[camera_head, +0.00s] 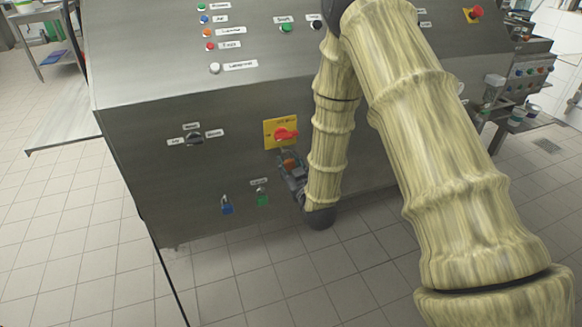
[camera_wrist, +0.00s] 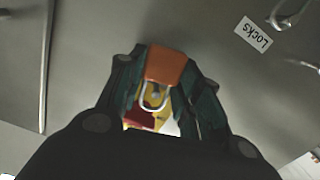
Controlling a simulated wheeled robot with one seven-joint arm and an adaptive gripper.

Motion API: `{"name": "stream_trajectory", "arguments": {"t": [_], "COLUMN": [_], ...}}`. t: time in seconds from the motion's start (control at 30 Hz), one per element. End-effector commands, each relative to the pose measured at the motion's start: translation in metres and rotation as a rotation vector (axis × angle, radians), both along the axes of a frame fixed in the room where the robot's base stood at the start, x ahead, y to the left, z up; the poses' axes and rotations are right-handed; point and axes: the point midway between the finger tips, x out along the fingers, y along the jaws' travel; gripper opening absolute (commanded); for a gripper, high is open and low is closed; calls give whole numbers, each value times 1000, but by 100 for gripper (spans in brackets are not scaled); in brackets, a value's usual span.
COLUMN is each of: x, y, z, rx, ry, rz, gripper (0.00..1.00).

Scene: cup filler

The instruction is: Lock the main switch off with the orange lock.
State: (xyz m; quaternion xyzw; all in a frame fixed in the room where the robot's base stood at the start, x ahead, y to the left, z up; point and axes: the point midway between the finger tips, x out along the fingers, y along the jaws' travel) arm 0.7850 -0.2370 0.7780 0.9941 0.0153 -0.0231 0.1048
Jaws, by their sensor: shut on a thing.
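The main switch (camera_head: 286,134) is a red handle on a yellow plate on the steel cabinet front. Its handle looks roughly horizontal in the head view. My gripper (camera_head: 292,170) is just below the plate, shut on the orange lock (camera_head: 289,163). In the wrist view the orange lock (camera_wrist: 166,66) sits between my gripper's dark fingers (camera_wrist: 165,82), with its metal shackle pointing toward the yellow and red of the main switch (camera_wrist: 142,119). I cannot tell whether the shackle touches the switch. My gripper and the lock hide part of the switch in the wrist view.
A blue lock (camera_head: 227,207) and a green lock (camera_head: 262,199) hang on the panel below left of my gripper, near the locks label (camera_head: 259,182). A black selector knob (camera_head: 194,139) is left of the switch. The cabinet's upper slope carries several coloured buttons.

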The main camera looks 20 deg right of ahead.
Motion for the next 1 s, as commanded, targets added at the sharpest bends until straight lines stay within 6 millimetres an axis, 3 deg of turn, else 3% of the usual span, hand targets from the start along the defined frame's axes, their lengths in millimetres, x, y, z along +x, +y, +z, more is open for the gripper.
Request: {"name": "stream_trajectory", "arguments": {"t": [0.5, 1.0], "x": [21, 25], "y": [1, 1], "z": [-6, -7], "rx": [0, 0], "ry": [0, 0], "rz": [0, 0], "gripper": [9, 9]}}
